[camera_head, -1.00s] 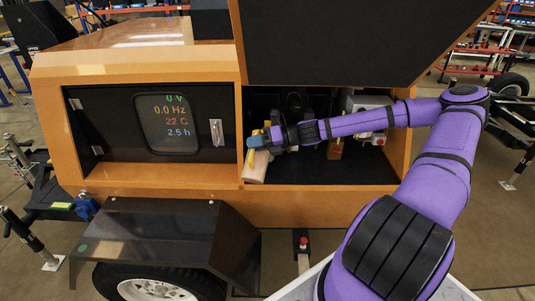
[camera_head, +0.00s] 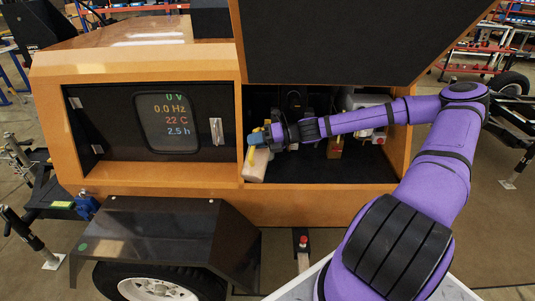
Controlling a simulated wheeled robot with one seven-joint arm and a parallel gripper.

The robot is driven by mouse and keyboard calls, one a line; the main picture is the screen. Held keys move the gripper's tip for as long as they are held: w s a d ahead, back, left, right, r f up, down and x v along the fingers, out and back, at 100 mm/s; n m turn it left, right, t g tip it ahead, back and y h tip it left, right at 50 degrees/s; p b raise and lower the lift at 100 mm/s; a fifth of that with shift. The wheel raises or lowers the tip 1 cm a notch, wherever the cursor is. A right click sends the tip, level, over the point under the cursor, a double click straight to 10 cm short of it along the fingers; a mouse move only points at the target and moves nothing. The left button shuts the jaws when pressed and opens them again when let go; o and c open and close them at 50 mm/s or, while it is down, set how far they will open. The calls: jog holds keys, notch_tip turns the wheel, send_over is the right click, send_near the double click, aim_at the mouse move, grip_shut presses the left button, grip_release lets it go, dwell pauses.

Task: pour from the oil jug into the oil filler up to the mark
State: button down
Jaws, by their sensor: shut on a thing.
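My gripper (camera_head: 266,136) reaches from the right into the open engine bay and is shut near the bay's left edge. A pale cream body (camera_head: 256,166), which looks like the oil jug, hangs tilted just below it. A yellow strip and a blue part show beside the fingers; I cannot tell whether they belong to the jug. The fingers' grip on the jug is small and partly hidden. I cannot make out the oil filler, its mark or any flow of oil; my gripper and forearm cover part of the bay.
The orange housing (camera_head: 140,72) has a raised black lid (camera_head: 350,40) above the bay. A display (camera_head: 168,122) on the left panel reads 0.0 Hz, 22 C and 2.5 h. The bay floor (camera_head: 330,172) is mostly clear.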

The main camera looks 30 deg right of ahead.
jog(key=shift+w+d+r+m+p, duration=0.2)
jog(key=shift+d+m+p, duration=0.1)
jog(key=shift+p, duration=0.5)
dwell(1.8)
jog(key=shift+f, duration=0.1)
